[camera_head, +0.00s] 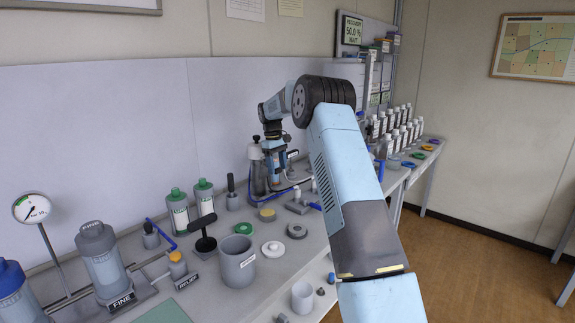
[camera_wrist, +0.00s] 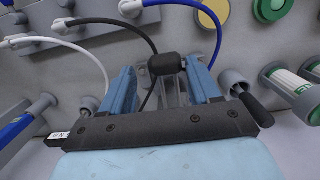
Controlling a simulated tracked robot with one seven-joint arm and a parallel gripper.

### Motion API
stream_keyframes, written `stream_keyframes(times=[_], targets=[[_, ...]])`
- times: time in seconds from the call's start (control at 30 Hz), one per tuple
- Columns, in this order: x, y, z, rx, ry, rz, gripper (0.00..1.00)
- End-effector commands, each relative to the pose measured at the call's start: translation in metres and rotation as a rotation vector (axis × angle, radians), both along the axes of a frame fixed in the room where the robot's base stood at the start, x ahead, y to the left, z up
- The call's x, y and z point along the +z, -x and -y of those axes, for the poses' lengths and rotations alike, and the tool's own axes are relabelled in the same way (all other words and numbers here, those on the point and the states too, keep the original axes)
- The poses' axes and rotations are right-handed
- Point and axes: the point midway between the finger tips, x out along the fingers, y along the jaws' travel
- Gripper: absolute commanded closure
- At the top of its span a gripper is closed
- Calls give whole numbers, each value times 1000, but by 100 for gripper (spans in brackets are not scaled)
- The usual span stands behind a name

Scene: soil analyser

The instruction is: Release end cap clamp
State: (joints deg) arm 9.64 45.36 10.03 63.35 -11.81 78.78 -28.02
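My gripper (camera_wrist: 163,80) points down over the bench in the wrist view, its two blue fingers standing well apart. A black cap-like piece with dark hoses (camera_wrist: 165,64) shows between and beyond the fingertips, with grey parts below it. I cannot tell whether the fingers touch these parts. In the head view my gripper (camera_head: 277,170) is beside a grey cylinder with a black top (camera_head: 258,170) at the back of the bench. I cannot make out the end cap clamp for certain; the arm and gripper hide part of this spot.
Green-capped bottles (camera_head: 178,211), a black-handled tool (camera_head: 205,240), a grey cup (camera_head: 237,262) and flat round caps (camera_head: 273,248) stand left and in front. A blue hose (camera_wrist: 212,35) runs near the fingers. Many white bottles (camera_head: 392,122) stand at the right.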

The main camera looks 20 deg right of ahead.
Motion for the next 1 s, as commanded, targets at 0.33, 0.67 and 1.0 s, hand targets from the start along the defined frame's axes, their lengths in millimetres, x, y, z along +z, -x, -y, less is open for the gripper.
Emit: stream_keyframes(times=[0.33,0.67,1.0], targets=[[12,-2,-7,6,-3,-3,38],[73,-12,-11,6,-1,0,38],[123,-19,-13,4,-1,-1,38]])
